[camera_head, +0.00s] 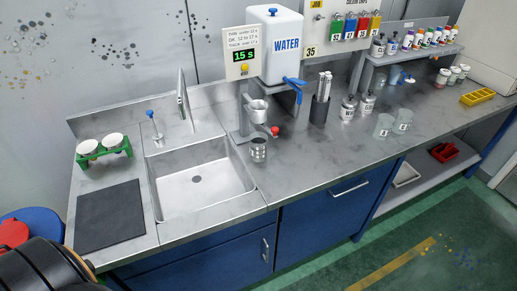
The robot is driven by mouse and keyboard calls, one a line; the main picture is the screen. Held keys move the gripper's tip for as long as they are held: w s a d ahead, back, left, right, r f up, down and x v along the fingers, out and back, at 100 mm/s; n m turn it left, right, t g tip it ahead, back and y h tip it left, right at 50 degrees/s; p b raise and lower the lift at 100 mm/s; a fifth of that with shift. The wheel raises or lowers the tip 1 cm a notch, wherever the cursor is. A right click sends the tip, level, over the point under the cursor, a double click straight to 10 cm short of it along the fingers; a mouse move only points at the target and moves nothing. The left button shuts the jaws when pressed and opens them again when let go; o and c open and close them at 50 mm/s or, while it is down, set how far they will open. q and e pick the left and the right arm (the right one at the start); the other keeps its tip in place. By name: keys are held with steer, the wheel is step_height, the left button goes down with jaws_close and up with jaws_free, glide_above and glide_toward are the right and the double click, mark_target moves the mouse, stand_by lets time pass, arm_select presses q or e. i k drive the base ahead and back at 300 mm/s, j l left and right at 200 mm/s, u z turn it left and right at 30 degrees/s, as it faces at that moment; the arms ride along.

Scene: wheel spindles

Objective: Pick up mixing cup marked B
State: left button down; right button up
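Two pale translucent cups stand upright side by side on the right half of the metal counter, in front of the shelf of bottles: a left cup (383,127) and a right cup (402,121). They look like mixing cups, but any letter on them is too small to read, so I cannot tell which is marked B. Neither of my grippers is in view.
The counter before the translucent cups is clear.

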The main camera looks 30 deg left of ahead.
mark_target(258, 141)
steer(key=i+l+u, duration=0.15)
steer(key=u, duration=0.25)
steer(key=i+l+u, duration=0.1)
steer(key=l+u, duration=0.65)
